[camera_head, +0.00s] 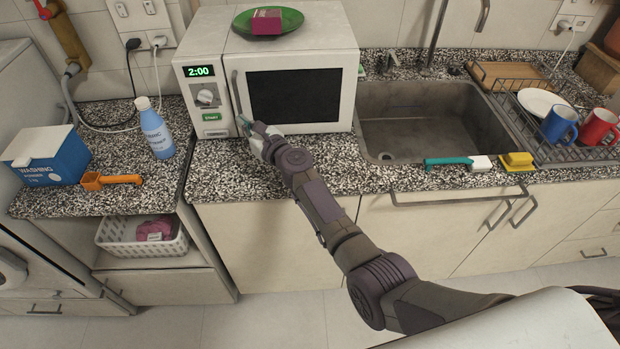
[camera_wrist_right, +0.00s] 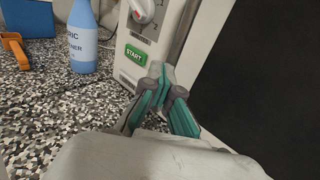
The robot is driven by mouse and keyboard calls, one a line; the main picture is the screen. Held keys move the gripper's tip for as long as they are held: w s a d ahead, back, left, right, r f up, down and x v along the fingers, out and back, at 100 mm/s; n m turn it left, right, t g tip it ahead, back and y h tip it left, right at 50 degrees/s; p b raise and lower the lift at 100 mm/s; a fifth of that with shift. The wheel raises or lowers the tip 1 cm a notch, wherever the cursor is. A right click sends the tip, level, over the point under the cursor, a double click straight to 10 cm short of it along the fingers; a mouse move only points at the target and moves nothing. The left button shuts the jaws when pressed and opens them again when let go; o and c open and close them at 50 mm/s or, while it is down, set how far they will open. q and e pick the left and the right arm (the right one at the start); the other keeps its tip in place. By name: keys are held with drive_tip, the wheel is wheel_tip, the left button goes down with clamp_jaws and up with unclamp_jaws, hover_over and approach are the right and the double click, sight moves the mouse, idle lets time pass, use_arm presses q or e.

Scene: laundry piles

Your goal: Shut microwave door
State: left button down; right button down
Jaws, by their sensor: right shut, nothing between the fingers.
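The white microwave (camera_head: 290,38) stands on the speckled counter, its display reading 2:00. Its door (camera_head: 292,95), with a dark window, looks flush or nearly flush with the front; I cannot tell whether it is latched. The door handle (camera_head: 237,92) is a vertical bar at the door's left side. My right gripper (camera_head: 244,122) is shut and empty, at the lower left of the door near the handle's lower end. In the right wrist view its teal fingertips (camera_wrist_right: 163,74) are in front of the strip beside the START button (camera_wrist_right: 135,54); contact is unclear. My left gripper is not in view.
A green plate (camera_head: 290,22) with a dark pink box (camera_head: 267,21) sits on top of the microwave. A blue-white bottle (camera_head: 155,128), a washing powder box (camera_head: 50,165) and an orange scoop (camera_head: 112,180) are to the left. The sink (camera_head: 420,120) is to the right.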

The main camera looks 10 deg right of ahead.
drive_tip(key=v, duration=1.2)
drive_tip(key=s+d+f+n+g+h, duration=0.1)
drive_tip(key=s+f+n+g, duration=0.3)
drive_tip(key=s+n, duration=0.45)
drive_tip(key=s+f+n+g, duration=0.3)
drive_tip(key=s+f+n, duration=0.2)
drive_tip(key=s+n, duration=0.35)
drive_tip(key=s+d+f+n+g+h, duration=0.1)
drive_tip(key=s+d+n+g+h, duration=0.25)
drive_tip(key=s+d+n, duration=0.55)
drive_tip(key=s+d+f+n+g+h, duration=0.2)
drive_tip(key=s+d+n+h, duration=0.2)
drive_tip(key=s+n, duration=0.5)
wheel_tip(320, 180, down, 26)
drive_tip(key=s+m+g, duration=0.1)
drive_tip(key=s+m, duration=0.1)
drive_tip(key=s, duration=0.1)
drive_tip(key=s+d+f+g, duration=0.1)
drive_tip(key=s+d+f, duration=0.2)
drive_tip(key=s+f, duration=1.3)
drive_tip(key=shift+s+f+b, duration=0.15)
drive_tip(key=shift+f+b, duration=0.1)
drive_tip(key=shift+b, duration=0.15)
